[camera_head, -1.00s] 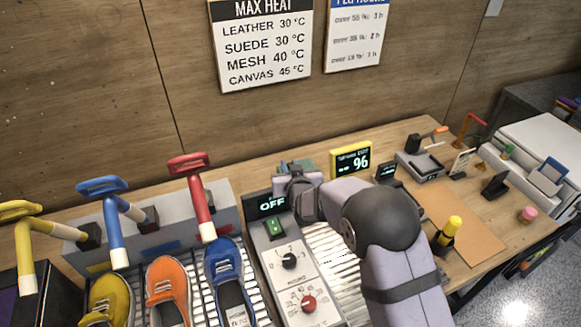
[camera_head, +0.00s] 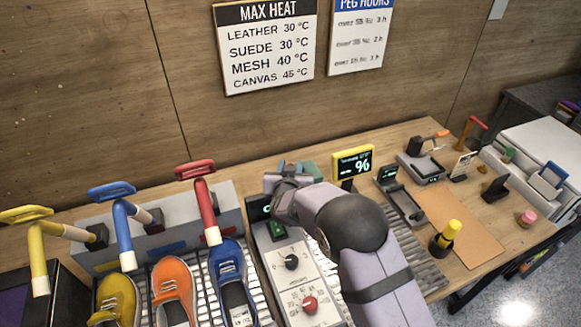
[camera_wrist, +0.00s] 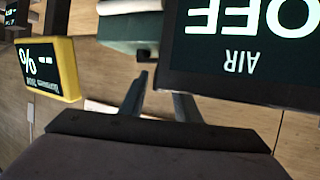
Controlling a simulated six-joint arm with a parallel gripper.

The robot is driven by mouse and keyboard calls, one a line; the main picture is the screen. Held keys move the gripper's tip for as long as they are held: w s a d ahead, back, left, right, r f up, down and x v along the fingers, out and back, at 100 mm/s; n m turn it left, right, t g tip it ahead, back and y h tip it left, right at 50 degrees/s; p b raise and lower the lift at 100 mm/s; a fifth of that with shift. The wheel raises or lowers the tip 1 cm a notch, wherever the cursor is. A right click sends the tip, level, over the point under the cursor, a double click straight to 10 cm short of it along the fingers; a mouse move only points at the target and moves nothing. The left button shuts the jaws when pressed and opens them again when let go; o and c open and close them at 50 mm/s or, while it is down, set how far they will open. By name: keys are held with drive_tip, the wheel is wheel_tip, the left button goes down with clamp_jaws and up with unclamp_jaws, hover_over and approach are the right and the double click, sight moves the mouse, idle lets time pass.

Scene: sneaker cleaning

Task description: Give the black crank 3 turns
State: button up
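My gripper (camera_wrist: 160,98) shows in the wrist view with its two fingers apart and nothing clearly held between them. In the head view its wrist end is over the back of the grey control panel (camera_head: 300,283), in front of a green box (camera_head: 314,170). The green box also shows beyond the fingers in the wrist view (camera_wrist: 128,32). I cannot identify a black crank with certainty. A black upright part (camera_head: 415,144) stands on a small grey device at the back right, well away from my gripper. My arm hides part of the bench.
The panel's display reads OFF AIR in the wrist view (camera_wrist: 245,35). The panel has a black dial (camera_head: 291,261) and a red dial (camera_head: 309,304). A yellow-framed display (camera_head: 353,162) stands to the right. Sneakers on a rack are at left, below tall colored handles. A tan mat (camera_head: 468,230) lies right.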

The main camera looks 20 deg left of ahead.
drive_tip(key=shift+s+f, duration=0.1)
drive_tip(key=shift+s, duration=0.1)
drive_tip(key=shift+b+v, duration=1.3)
drive_tip(key=shift+v, duration=2.3)
drive_tip(key=shift+w, duration=0.1)
drive_tip(key=w+d+f+n+g+y+b, duration=0.25)
drive_tip(key=w+d+n+b, duration=0.2)
drive_tip(key=b, duration=0.95)
drive_tip(key=g+y+b, duration=0.1)
drive_tip(key=b, duration=0.1)
drive_tip(key=s+r+n+y+b, duration=0.1)
drive_tip(key=b, duration=0.2)
drive_tip(key=s+a+r+n+g+y+b, duration=0.1)
drive_tip(key=y+b, duration=0.1)
drive_tip(key=shift+a+r+n+g, duration=0.15)
drive_tip(key=shift+r+n+g, duration=0.1)
drive_tip(key=shift+g, duration=0.1)
